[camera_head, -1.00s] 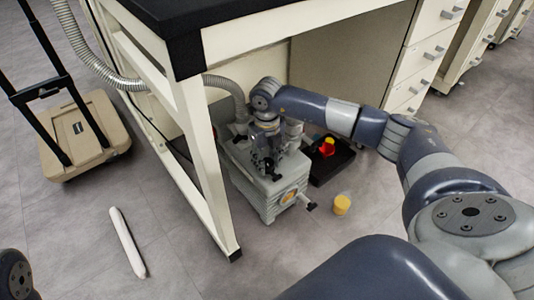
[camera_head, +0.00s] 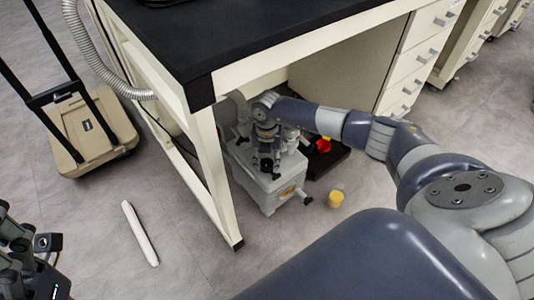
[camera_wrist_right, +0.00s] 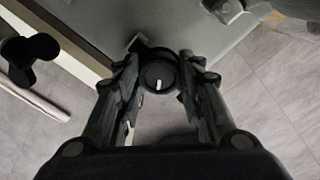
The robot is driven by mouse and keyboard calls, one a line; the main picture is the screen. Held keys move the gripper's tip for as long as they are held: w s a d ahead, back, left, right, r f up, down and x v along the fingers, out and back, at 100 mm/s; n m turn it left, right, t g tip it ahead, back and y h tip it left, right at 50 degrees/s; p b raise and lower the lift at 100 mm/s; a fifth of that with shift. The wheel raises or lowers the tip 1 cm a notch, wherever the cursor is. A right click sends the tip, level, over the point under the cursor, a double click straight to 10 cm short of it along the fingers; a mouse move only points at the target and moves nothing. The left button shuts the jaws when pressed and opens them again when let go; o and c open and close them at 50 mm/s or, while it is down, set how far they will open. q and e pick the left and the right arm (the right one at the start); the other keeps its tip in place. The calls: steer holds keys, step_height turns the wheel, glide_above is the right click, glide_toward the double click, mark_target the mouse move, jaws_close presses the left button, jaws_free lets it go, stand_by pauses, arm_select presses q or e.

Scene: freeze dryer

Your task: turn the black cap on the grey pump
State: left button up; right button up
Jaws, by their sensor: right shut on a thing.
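The grey pump (camera_head: 262,187) stands on the floor under the bench. My right gripper (camera_head: 267,168) reaches down onto its top, and the arm hides part of the pump. In the right wrist view, the black cap (camera_wrist_right: 158,76) with a white mark sits between the two fingers of my right gripper (camera_wrist_right: 160,72). The fingers are shut on the cap's sides. The pump's grey top (camera_wrist_right: 185,30) lies beyond it. The white mark points toward the bottom of that view. My left gripper (camera_head: 38,262) shows only in part at the lower left, and its jaws are not clear.
The bench top (camera_head: 240,38) and its leg (camera_head: 207,150) stand close around the pump. A black tray (camera_head: 328,158) with red and yellow parts lies beside it. A yellow cup (camera_head: 336,199), a white rod (camera_head: 139,233) and a beige cart (camera_head: 92,140) are on the floor.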

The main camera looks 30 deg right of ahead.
mark_target(267, 163)
stand_by(0.3)
steer(key=o, duration=1.1)
steer(key=shift+c, duration=0.2)
step_height(267, 163, up, 12)
